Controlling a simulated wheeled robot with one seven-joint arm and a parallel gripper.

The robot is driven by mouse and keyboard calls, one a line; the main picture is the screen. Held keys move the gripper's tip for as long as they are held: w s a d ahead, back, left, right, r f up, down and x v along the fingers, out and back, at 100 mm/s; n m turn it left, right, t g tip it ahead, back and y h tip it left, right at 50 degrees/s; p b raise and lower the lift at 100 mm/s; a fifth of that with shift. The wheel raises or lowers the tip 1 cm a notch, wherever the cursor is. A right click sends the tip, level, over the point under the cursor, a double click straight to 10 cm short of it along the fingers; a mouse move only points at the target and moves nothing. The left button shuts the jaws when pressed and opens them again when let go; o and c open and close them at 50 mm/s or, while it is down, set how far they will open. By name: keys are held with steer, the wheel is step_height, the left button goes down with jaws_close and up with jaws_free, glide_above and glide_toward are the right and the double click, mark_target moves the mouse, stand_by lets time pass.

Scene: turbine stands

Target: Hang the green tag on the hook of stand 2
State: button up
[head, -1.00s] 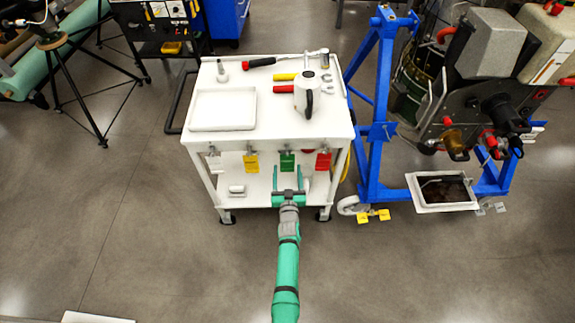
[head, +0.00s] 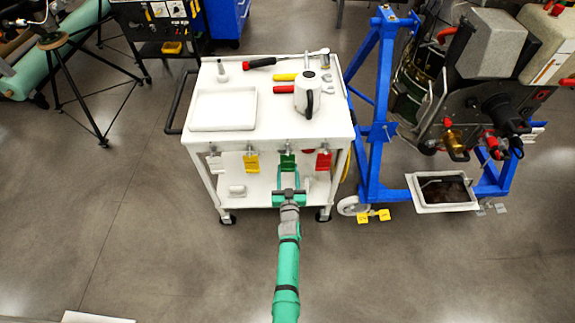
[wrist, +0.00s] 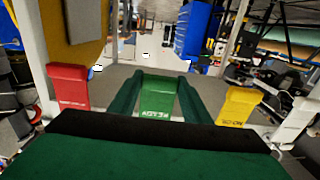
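The green tag (head: 287,161) hangs at the front edge of the white cart, between a yellow tag and a red tag. My gripper (head: 288,181) reaches it from the front, with its fingers at the tag's two sides. In the wrist view, the green tag (wrist: 158,98) sits upright between the fingers of my gripper (wrist: 159,100), which look closed against its side edges. A blue stand (head: 374,120) carrying a large machine stands right of the cart. I cannot read its number or make out its hook.
The white cart (head: 200,130) bears a tray (head: 223,110), a kettle-like jug (head: 307,95) and hand tools. The yellow tag (head: 252,163), red tag (head: 323,161) and a white tag (head: 216,163) hang beside the green one. Open floor lies in front.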

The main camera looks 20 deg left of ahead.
steer(key=c, duration=0.5)
steer(key=shift+s+d, duration=0.15)
steer(key=shift+s, duration=0.15)
steer(key=shift+s+d, duration=0.15)
steer(key=shift+d, duration=0.15)
steer(key=shift+a, duration=0.2)
steer(key=shift+s, duration=0.3)
steer(key=shift+v, duration=1.15)
steer(key=shift+d, duration=0.1)
